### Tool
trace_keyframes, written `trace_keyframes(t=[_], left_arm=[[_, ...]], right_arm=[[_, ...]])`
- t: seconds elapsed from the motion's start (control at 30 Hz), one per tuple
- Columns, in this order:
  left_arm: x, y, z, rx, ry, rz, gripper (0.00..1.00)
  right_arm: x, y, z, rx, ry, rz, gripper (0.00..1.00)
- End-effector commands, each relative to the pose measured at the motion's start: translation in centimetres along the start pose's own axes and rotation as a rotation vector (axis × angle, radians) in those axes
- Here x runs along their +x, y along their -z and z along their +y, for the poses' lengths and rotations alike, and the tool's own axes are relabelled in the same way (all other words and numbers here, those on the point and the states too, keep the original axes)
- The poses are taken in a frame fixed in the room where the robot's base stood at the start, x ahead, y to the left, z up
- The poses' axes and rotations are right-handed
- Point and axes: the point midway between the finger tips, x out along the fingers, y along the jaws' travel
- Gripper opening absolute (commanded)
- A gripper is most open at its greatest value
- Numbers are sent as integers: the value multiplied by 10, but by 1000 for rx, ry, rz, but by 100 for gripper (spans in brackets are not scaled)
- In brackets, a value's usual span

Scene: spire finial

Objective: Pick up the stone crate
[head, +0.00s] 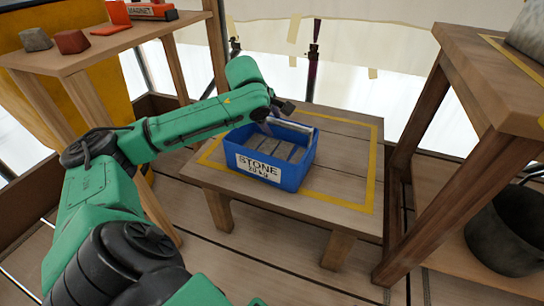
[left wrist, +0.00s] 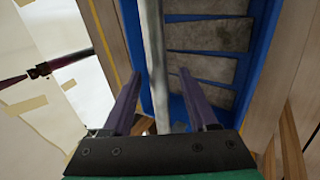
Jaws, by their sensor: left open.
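The blue stone crate (head: 291,181), labelled "STONE 20 kg", stands upright on a low wooden table (head: 340,205). Grey stone slabs lie in it, and a pale metal handle bar (head: 294,126) spans its top. My left gripper (head: 268,122) is at the crate's far left part, close to the bar. In the left wrist view, its two purple fingers (left wrist: 160,75) are apart, with the bar (left wrist: 153,45) running between them and the slabs and blue wall of the crate (left wrist: 258,50) beyond. Contact with the bar cannot be told. My right gripper is out of view.
A yellow line borders the low table's top. A higher wooden shelf (head: 470,60) stands at right, with a dark bucket (head: 505,232) beside its legs. At left, a bench (head: 100,45) holds small blocks and a box marked "MAGNET" (head: 150,15). The table's right side is clear.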

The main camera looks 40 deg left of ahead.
Motion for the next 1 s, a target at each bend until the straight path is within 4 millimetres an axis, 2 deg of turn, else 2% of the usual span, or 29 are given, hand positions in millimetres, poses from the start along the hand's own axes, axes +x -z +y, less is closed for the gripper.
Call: trace_keyframes(t=[0.1, 0.17, 0.2, 0.27, 1.0], left_arm=[[-1, 0, 0, 0, 0, 1, 59], [-1, 0, 0, 0, 0, 1, 36], [-1, 0, 0, 0, 0, 1, 21], [-1, 0, 0, 0, 0, 1, 0], [-1, 0, 0, 1, 0, 0, 0]], right_arm=[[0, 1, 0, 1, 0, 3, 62], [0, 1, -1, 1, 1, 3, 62], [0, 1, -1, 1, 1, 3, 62], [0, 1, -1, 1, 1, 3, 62], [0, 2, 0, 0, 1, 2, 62]])
